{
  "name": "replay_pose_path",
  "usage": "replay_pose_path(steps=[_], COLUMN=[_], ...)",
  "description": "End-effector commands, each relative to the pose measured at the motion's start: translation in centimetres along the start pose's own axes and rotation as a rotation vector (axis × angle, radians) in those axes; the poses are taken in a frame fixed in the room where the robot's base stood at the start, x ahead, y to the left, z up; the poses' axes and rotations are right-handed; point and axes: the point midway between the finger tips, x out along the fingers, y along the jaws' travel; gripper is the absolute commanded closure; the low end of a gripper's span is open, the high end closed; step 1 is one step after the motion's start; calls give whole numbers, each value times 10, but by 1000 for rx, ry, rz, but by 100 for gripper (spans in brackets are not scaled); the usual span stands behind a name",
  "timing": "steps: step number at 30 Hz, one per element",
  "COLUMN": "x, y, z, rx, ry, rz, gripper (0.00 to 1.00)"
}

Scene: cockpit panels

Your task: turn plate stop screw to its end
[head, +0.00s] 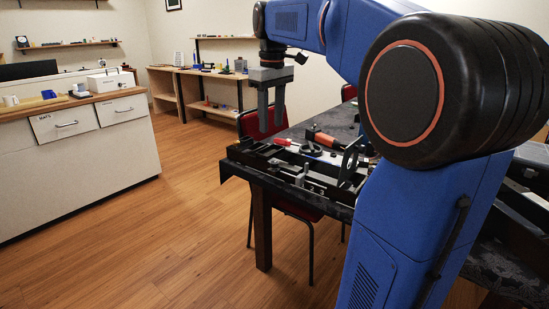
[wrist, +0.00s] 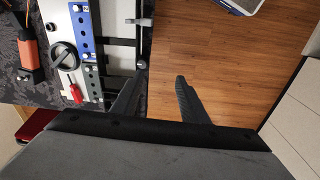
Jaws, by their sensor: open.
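My gripper (head: 270,128) is open and empty, pointing down above the near left end of the dark-covered table. In the wrist view its two fingers (wrist: 159,80) stand apart, with wood floor between them. A small grey round knob (wrist: 141,65) sits at the end of a rail at the table's edge, just beyond the left fingertip. It may be the plate stop screw, but I cannot tell for sure. The gripper does not visibly hold it. A black round dial (wrist: 65,56) with a bar handle lies further left on the panel.
A blue strip (wrist: 84,30) and a green strip (wrist: 93,82) with holes lie on the panel, beside a red-handled tool (wrist: 74,92). An orange-and-black tool (wrist: 29,55) lies far left. An upright black disc (head: 349,165) stands on the table. Open floor (wrist: 210,45) lies right.

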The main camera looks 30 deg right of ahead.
Motion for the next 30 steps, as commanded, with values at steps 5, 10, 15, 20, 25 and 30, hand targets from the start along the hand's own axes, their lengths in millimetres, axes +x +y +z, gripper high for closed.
replay_pose_path(steps=[5, 10, 15, 20, 25, 30], x=[-12, -17, -12, 9, 38, 69], y=[36, 52, 54, 53, 52, 51], z=[-25, -35, -36, -34, -32, -30], rx=[-36, -57, -62, -61, -61, -61], ry=[-40, -58, -63, -64, -63, -63], rz=[-24, -37, -40, -41, -40, -40], gripper=[60, 60, 60, 60, 60, 60])
